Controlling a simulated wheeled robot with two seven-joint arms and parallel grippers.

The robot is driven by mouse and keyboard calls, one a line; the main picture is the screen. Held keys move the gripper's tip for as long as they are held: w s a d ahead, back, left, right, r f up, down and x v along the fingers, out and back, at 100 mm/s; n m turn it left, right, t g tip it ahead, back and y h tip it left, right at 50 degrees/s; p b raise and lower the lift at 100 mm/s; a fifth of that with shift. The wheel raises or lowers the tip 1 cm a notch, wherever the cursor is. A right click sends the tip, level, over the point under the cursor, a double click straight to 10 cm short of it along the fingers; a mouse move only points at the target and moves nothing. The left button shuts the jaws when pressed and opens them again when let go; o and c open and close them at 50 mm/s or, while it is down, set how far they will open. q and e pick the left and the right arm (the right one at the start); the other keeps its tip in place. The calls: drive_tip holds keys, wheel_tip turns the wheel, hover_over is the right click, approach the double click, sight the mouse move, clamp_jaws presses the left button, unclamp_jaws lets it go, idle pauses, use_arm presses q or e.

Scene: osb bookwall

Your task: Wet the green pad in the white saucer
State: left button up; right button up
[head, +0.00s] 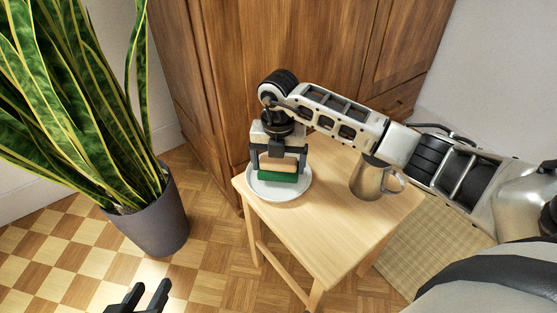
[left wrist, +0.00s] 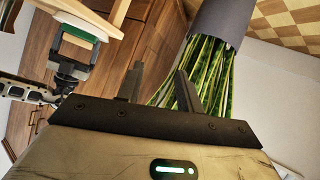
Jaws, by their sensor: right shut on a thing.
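A green pad (head: 278,177) sits under a pale wooden block (head: 278,165). My right gripper (head: 278,160) is shut on the block from above, with a finger at each end. The pad is over the white saucer (head: 293,193), within its rim; I cannot tell whether it touches the saucer's bottom. Water in the saucer cannot be made out. The green pad also shows in the left wrist view (left wrist: 82,33). My left gripper (head: 142,298) is open and empty, low at the front left, away from the table; its spread fingers show in the left wrist view (left wrist: 158,88).
The saucer stands on the far left part of a small wooden table (head: 325,225). A metal jug (head: 367,179) stands to its right, below my right arm. A potted plant (head: 150,222) stands on the floor at left. A wooden wardrobe (head: 225,90) is behind. The tabletop's front is clear.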

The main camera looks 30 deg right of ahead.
sight(279, 160)
use_arm(q)
drive_tip(key=shift+b, duration=0.5)
use_arm(e)
drive_tip(key=shift+f, duration=0.9)
drive_tip(key=shift+r, duration=0.35)
use_arm(q)
drive_tip(key=shift+r+p, duration=1.8)
drive_tip(key=shift+p, duration=0.55)
use_arm(e)
drive_tip(key=shift+r, duration=2.25)
use_arm(q)
drive_tip(key=shift+r, duration=0.1)
use_arm(e)
wheel_tip(279, 160, up, 4)
drive_tip(key=p, duration=0.3)
drive_tip(key=shift+p, duration=0.35)
use_arm(q)
wheel_tip(279, 160, up, 3)
drive_tip(key=shift+r, duration=0.2)
